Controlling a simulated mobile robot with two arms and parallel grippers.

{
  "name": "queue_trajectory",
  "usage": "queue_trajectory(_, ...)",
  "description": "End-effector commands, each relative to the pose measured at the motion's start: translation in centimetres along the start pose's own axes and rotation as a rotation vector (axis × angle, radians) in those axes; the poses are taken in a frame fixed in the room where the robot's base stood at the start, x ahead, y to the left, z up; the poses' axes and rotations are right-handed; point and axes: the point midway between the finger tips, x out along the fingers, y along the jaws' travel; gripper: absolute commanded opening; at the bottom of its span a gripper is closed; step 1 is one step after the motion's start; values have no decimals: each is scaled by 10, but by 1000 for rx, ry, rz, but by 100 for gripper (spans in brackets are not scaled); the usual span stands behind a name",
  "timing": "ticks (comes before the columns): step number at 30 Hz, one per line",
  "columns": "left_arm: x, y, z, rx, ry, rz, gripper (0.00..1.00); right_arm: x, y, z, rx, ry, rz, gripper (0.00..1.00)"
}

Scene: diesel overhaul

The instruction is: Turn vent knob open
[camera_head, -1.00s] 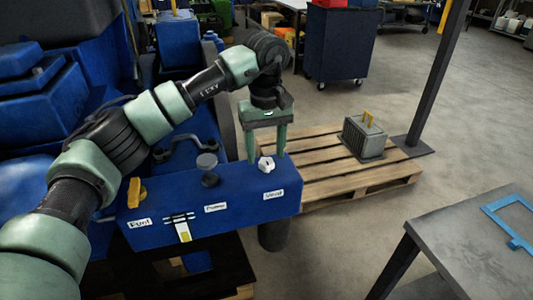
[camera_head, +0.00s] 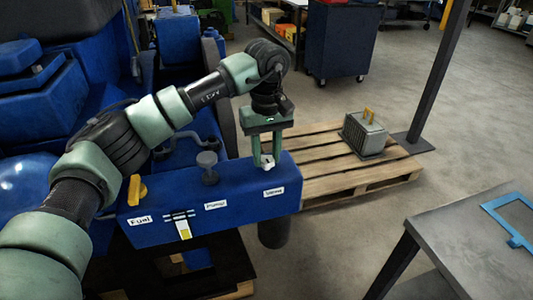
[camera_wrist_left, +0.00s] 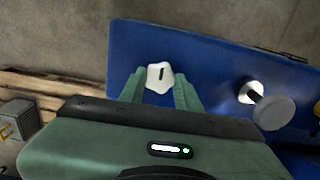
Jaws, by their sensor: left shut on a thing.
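The white vent knob (camera_head: 268,169) sits on top of the blue box (camera_head: 238,219), above the right-hand label, whose text is blurred. My left gripper (camera_head: 266,161) points down from above and is shut on the knob, one green finger on each side. In the left wrist view the knob (camera_wrist_left: 160,77), with a dark slot mark on its top, shows between the fingertips of the left gripper (camera_wrist_left: 160,87). The fingers partly hide the knob in the head view. My right gripper is not in view.
A grey primer knob (camera_head: 207,160) and a yellow fuel handle (camera_head: 136,190) stand left of the vent knob. A wooden pallet (camera_head: 315,153) with a grey yellow-handled part (camera_head: 364,134) lies behind. A grey table (camera_head: 470,243) is at right. The floor between is clear.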

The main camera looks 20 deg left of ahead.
Motion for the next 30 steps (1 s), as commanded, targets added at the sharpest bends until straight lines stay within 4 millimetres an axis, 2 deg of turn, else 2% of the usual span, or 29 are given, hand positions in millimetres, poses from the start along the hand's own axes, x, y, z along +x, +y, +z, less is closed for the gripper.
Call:
queue_trajectory(8,0,0,0,-153,-1,-1,0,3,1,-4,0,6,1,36)
queue_trajectory(30,0,1,1,-846,-3,1,0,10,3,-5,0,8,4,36)
